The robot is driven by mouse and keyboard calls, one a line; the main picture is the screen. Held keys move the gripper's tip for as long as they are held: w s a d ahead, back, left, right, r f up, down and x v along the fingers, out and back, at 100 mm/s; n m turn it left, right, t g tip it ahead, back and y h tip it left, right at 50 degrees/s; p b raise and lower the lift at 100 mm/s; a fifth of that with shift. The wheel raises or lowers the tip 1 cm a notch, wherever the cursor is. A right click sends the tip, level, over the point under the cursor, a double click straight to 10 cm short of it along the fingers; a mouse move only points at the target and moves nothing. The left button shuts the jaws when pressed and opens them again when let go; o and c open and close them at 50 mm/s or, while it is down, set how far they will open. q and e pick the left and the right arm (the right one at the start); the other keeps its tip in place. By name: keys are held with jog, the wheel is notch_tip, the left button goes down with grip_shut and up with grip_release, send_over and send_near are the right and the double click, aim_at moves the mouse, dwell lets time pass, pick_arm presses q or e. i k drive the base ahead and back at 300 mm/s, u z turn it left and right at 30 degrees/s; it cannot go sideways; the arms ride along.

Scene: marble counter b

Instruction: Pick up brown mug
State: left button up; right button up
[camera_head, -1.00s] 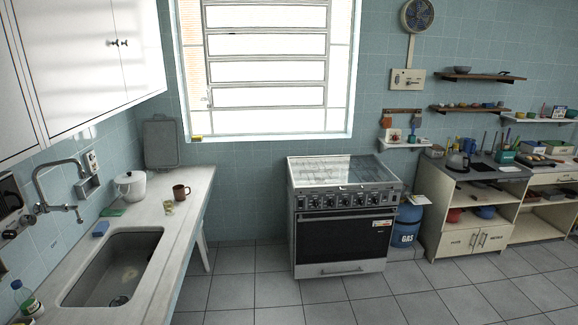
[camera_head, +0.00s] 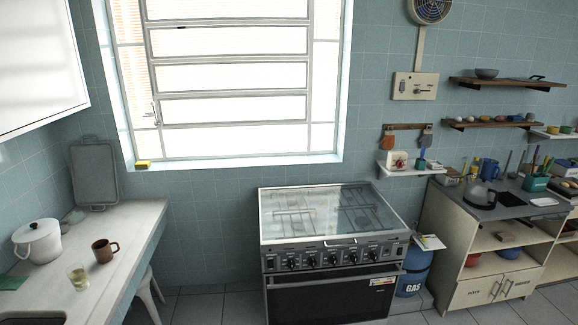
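The brown mug (camera_head: 103,251) stands upright on the marble counter (camera_head: 133,219) at the left of the head view. Its handle points to the right. A small glass (camera_head: 78,277) stands just in front of it and to the left, apart from it. Neither of my grippers shows in the head view.
A white lidded pot (camera_head: 38,241) stands left of the mug, and a grey tray (camera_head: 94,174) leans on the wall behind. A green cloth or sponge (camera_head: 13,282) lies near the counter's left side. A stool (camera_head: 148,292) is beside the counter. The stove (camera_head: 330,255) stands to the right, with a gap between.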

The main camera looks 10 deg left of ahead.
aim_at(102, 249)
jog(key=u, duration=0.35)
jog(key=i, duration=1.2)
jog(key=u, duration=1.7)
jog(key=i, duration=0.85)
jog(key=u, duration=0.85)
